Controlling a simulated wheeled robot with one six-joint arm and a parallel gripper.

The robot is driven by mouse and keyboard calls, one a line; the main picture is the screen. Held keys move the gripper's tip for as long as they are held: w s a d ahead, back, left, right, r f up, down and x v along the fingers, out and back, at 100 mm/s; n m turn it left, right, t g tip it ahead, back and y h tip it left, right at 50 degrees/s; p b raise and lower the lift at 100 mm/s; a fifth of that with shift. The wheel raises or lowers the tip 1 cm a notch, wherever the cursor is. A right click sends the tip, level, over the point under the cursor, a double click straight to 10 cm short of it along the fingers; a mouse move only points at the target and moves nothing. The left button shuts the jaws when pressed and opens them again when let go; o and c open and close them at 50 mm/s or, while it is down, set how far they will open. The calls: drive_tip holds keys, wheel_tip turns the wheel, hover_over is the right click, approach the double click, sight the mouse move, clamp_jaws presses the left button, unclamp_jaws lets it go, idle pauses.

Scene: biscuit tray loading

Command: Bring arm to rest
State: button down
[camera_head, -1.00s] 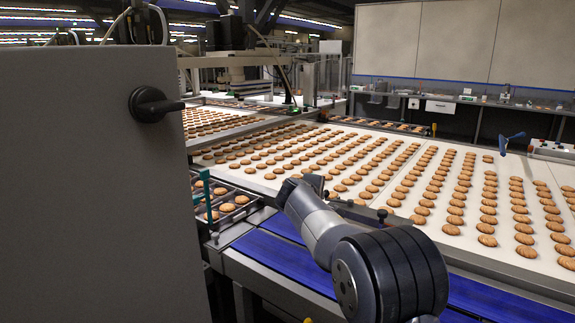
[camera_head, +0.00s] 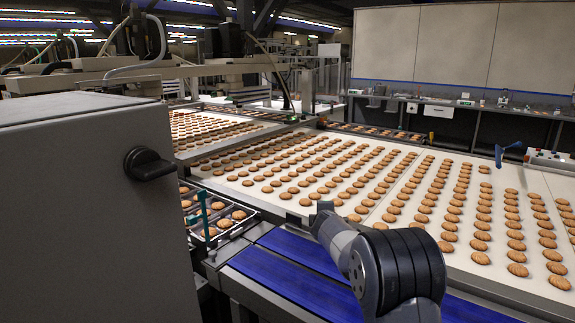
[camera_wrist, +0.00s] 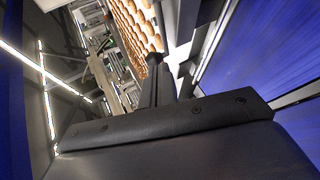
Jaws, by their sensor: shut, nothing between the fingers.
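My arm reaches in from the bottom right of the head view, above the blue belt (camera_head: 290,282). My gripper (camera_head: 318,212) is at its far end, near the front edge of the white biscuit conveyor, and its fingers hardly show there. In the wrist view my gripper (camera_wrist: 155,62) has its fingers close together with nothing held. Rows of round brown biscuits (camera_head: 481,220) lie on the white conveyor (camera_head: 545,287). A tray (camera_head: 233,229) with several biscuits stands left of the gripper, apart from it.
A grey cabinet (camera_head: 90,220) with a black knob (camera_head: 148,163) fills the left foreground. A gantry frame (camera_head: 230,142) spans the conveyor behind. A blue handle (camera_head: 508,152) stands at the far right, and a workbench (camera_head: 460,108) lines the back wall.

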drive_tip(key=s+d+n+g+y+p, duration=0.2)
drive_tip(key=s+d+n+y+p, duration=0.2)
drive_tip(key=n+y+p, duration=0.4)
drive_tip(key=shift+s+d+g+y+p, duration=0.15)
drive_tip(key=shift+d+g+y+p, duration=0.25)
drive_tip(key=shift+p, duration=1.5)
drive_tip(key=shift+f, duration=0.1)
